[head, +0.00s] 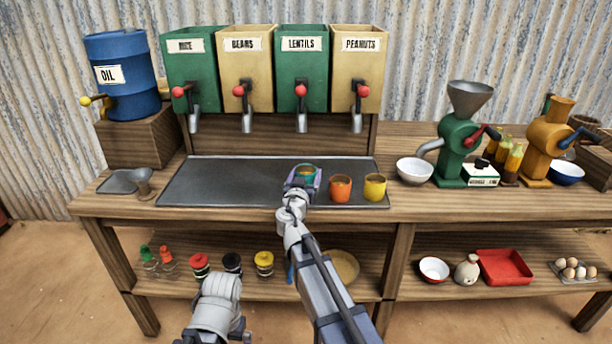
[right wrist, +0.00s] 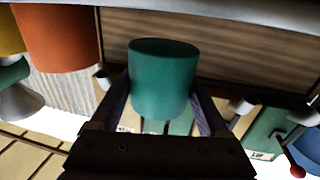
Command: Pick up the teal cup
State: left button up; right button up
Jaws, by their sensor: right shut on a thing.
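The teal cup (head: 305,170) is between the fingers of my right gripper (head: 303,179), over the dark tray (head: 230,185) on the counter. In the right wrist view, which is upside down, the teal cup (right wrist: 162,82) sits between both fingers, with its underside showing and a gap between it and the tray. It looks upright and raised a little. An orange cup (head: 340,188) and a yellow cup (head: 375,187) stand on the tray to its right. My left arm shows at the bottom, but its fingers are not visible.
Four dispensers with red-knobbed levers, such as the lentils one (head: 301,70), stand behind the tray. A white bowl (head: 414,170) and a green grinder (head: 460,140) are to the right. The tray's left half is clear.

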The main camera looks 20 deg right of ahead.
aim_at(306, 169)
notch_tip(306, 169, up, 7)
jog(key=p, duration=0.5)
jog(key=shift+f, duration=0.2)
